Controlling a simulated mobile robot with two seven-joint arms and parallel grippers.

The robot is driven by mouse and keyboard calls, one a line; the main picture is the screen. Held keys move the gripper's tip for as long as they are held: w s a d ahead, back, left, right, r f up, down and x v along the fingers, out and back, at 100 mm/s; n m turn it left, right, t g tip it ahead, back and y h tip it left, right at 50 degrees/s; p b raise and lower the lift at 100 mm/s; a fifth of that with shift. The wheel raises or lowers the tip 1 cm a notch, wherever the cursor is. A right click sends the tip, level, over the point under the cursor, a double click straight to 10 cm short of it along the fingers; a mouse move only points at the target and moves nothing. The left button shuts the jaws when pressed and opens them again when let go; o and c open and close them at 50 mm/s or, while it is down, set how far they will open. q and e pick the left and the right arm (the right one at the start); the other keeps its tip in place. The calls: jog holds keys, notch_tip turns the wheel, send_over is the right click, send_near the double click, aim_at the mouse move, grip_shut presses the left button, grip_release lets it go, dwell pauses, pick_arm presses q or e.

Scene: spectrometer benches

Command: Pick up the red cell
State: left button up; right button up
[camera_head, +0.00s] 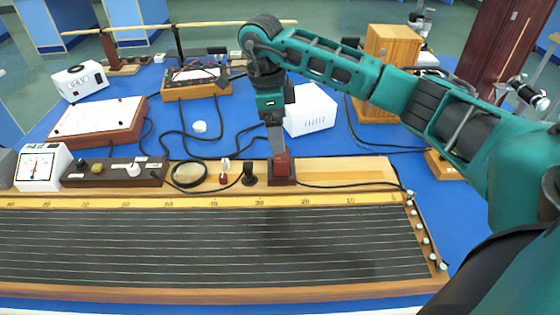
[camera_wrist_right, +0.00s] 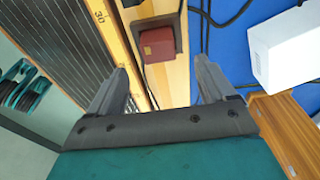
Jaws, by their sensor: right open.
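The red cell (camera_head: 282,168) is a small red block in a dark brown holder (camera_head: 281,181) on the wooden strip behind the long slatted board. It also shows in the right wrist view (camera_wrist_right: 157,45), with the holder (camera_wrist_right: 139,25) around it. My right gripper (camera_head: 277,152) points down over the cell and overlaps it in the head view. In the wrist view its fingers (camera_wrist_right: 160,74) are spread and empty, with the cell just beyond the tips, between their lines. Any contact cannot be told.
A black key-like piece (camera_head: 249,175) and a magnifier ring (camera_head: 188,174) stand left of the cell. A white box (camera_head: 311,110) is behind, near my right forearm. Black cables run over the blue table. The slatted board (camera_head: 200,240) in front is clear.

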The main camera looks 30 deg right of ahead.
aim_at(281, 156)
notch_tip(281, 156, down, 3)
jog(key=shift+d, duration=0.15)
jog(key=f, duration=0.5)
jog(key=shift+s+d+f+p, duration=0.1)
jog(key=shift+s+d+p, duration=0.15)
jog(key=shift+s+p, duration=0.1)
jog(key=c, duration=1.1)
jog(key=shift+c, duration=0.2)
